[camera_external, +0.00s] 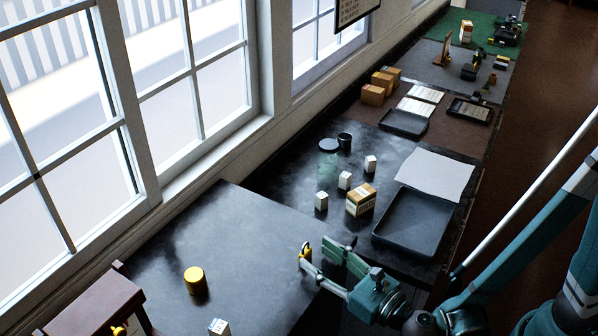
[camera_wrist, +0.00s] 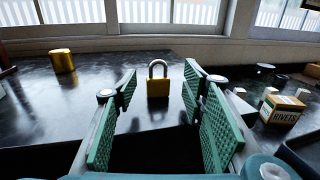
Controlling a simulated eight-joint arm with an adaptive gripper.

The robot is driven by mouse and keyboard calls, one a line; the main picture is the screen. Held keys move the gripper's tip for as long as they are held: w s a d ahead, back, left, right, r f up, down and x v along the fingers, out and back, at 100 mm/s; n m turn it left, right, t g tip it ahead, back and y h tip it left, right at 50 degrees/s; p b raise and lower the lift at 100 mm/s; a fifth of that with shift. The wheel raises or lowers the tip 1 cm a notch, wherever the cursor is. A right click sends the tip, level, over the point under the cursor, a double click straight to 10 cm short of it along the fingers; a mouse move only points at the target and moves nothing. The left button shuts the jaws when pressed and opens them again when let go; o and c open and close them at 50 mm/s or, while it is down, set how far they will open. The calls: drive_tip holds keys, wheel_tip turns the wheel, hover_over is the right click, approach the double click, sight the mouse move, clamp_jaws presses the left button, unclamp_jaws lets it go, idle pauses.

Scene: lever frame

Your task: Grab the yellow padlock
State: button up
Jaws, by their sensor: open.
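The yellow padlock (camera_wrist: 158,86) stands upright on the dark table in the wrist view, its grey shackle on top. In the external view the padlock (camera_external: 306,251) shows near the table's right edge, just beyond my fingertips and partly hidden by a finger. My gripper (camera_external: 322,252) is open, with green pads spread wide. In the wrist view my gripper (camera_wrist: 158,82) has one pad on each side of the padlock's line, and the padlock appears centred between them and a little ahead. Nothing is held.
A yellow cylinder (camera_external: 195,280) stands left of the padlock. A white cube (camera_external: 219,327) lies nearer the front. A rivets box (camera_external: 361,200), small white boxes and a dark tray (camera_external: 414,222) are on the farther table. The tabletop around the padlock is clear.

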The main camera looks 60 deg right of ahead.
sight(305, 251)
drive_tip(key=shift+b+x, duration=0.6)
drive_tip(key=shift+x, duration=2)
drive_tip(key=shift+a, duration=0.15)
drive_tip(key=shift+c, duration=0.7)
drive_tip(key=c, duration=0.9)
